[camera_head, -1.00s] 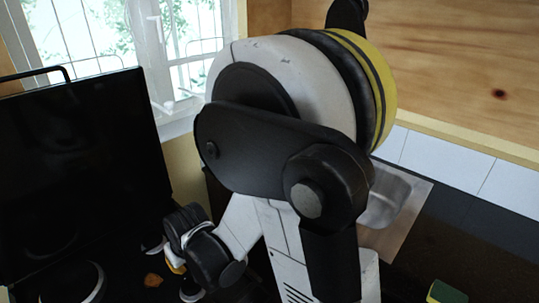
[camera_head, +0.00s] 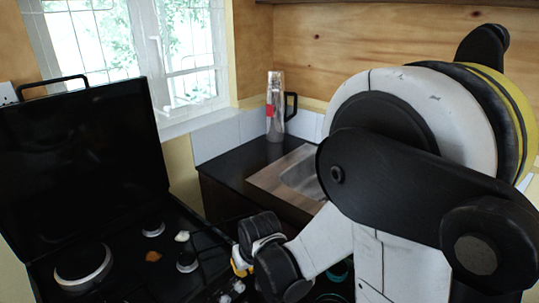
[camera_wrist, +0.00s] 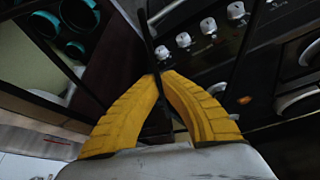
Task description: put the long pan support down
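My gripper (camera_head: 236,268) is low in the middle of the head view, near the front right edge of the black stove (camera_head: 120,285). In the wrist view the yellow fingertips (camera_wrist: 160,76) come together on a thin dark bar, which looks like the long pan support (camera_wrist: 148,40). The bar runs away from the fingertips beside the stove knobs. Most of it is hard to make out against the dark stove. I cannot tell whether it touches the stove.
The stove has a raised black lid (camera_head: 85,165) and burners (camera_head: 83,264). A brown scrap (camera_head: 153,256) and a white scrap (camera_head: 182,236) lie on it. Knobs (camera_wrist: 208,26) line its front. Behind are a sink (camera_head: 300,178) and a silver flask (camera_head: 276,108). Teal pots (camera_wrist: 45,24) sit below.

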